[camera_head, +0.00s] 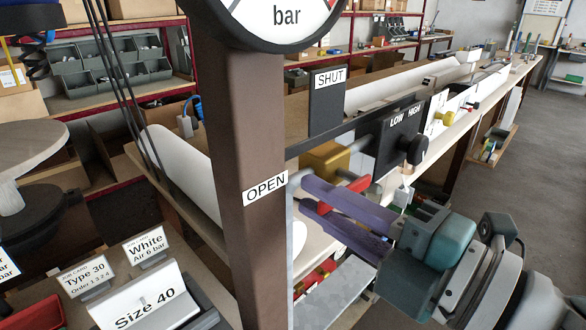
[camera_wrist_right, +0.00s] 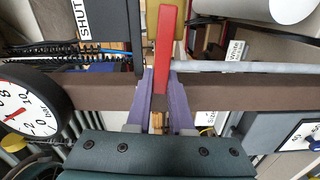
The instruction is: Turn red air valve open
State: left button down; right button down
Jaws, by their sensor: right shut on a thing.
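The red valve handle (camera_head: 349,189) sits by a brass-yellow valve body (camera_head: 326,160), right of the brown post. In the right wrist view the red handle (camera_wrist_right: 165,45) lies across the line of the grey pipe (camera_wrist_right: 235,67). My right gripper (camera_head: 314,197) reaches in from the right with purple fingers. It is shut on the handle, whose near end is between the fingers in the right wrist view (camera_wrist_right: 160,84). An OPEN label (camera_head: 265,188) is on the post, and a SHUT label (camera_head: 330,78) is on a dark plate above. My left gripper is not in view.
The brown post (camera_head: 235,110) stands close to my right fingers, with a round bar gauge (camera_head: 283,12) on top. A black LOW/HIGH knob (camera_head: 414,148) is just right of the valve. Job cards and a Size 40 block (camera_head: 148,300) are at the lower left.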

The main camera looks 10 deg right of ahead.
jog(key=shift+f+n+b, duration=0.3)
jog(key=shift+f+n, duration=0.05)
jog(key=shift+n, duration=0.15)
jog(key=c, duration=0.8)
grip_release()
jog(key=b+v, duration=0.3)
jog(key=v, duration=0.7)
